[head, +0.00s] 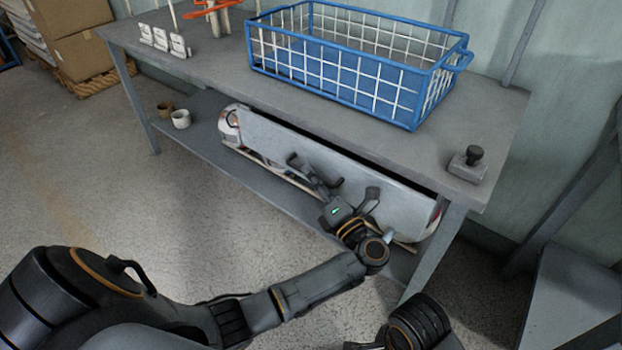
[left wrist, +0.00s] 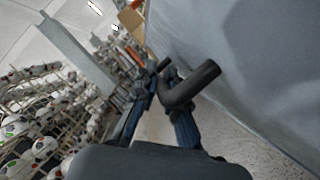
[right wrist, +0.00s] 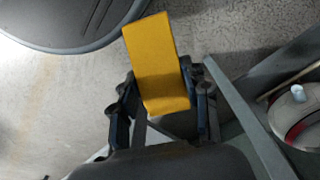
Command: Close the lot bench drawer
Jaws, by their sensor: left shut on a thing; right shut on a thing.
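The drawer's grey front panel (head: 285,143) is under the bench top, with a narrow dark gap along its upper edge. My left gripper (head: 338,192) is at the panel's front. In the left wrist view, its fingers (left wrist: 160,97) are shut around the dark bar handle (left wrist: 197,84), beside the grey panel (left wrist: 235,65). In the head view, the block is not visible.
A blue wire basket (head: 340,75) stands on the bench top (head: 215,65), with a small stamp-like object (head: 468,163) at its right end. Two cups (head: 181,119) and several white-and-red items (head: 230,122) are on the lower shelf (head: 205,140). The floor in front is clear.

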